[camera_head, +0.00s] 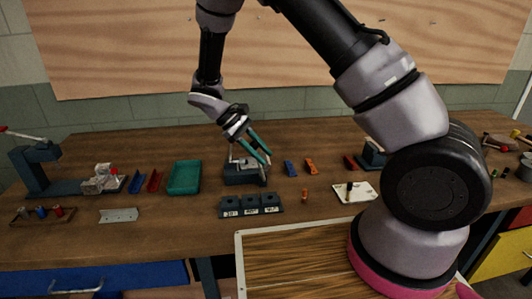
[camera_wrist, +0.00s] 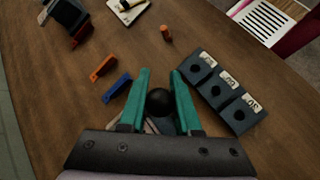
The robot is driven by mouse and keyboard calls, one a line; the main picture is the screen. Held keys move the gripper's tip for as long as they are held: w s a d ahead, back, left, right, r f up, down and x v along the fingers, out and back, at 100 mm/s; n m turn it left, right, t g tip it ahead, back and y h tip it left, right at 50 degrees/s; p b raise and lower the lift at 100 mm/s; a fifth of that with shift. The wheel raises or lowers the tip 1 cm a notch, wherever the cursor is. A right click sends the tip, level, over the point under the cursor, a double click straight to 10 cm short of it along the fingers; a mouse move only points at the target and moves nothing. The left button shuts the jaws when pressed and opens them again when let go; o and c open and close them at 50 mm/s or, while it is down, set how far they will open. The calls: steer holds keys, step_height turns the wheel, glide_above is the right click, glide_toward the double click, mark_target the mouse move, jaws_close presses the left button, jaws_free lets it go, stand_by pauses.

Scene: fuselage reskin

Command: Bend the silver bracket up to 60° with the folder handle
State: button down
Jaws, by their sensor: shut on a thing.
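My gripper (camera_head: 259,149) has teal fingers and points down over the folder (camera_head: 243,177), a dark block-shaped tool near the table's middle. In the wrist view my gripper (camera_wrist: 160,76) is shut on the black round knob of the folder handle (camera_wrist: 159,101). A small silver piece (camera_head: 236,160), perhaps the silver bracket, shows at the folder's top beside the fingers. Its bend angle cannot be told. Most of the folder is hidden behind the knob and fingers in the wrist view.
A dark block with three labelled holes (camera_head: 251,205) stands in front of the folder. A teal tray (camera_head: 184,177) lies left, blue (camera_head: 291,168) and orange (camera_head: 311,166) pieces right. A silver holed strip (camera_head: 119,215) lies front left on mostly clear wood.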

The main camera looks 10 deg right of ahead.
steer(key=shift+a, duration=0.4)
steer(key=c, duration=0.6)
jaws_free()
steer(key=v, duration=1)
steer(key=shift+a+r, duration=0.2)
steer(key=shift+r, duration=0.15)
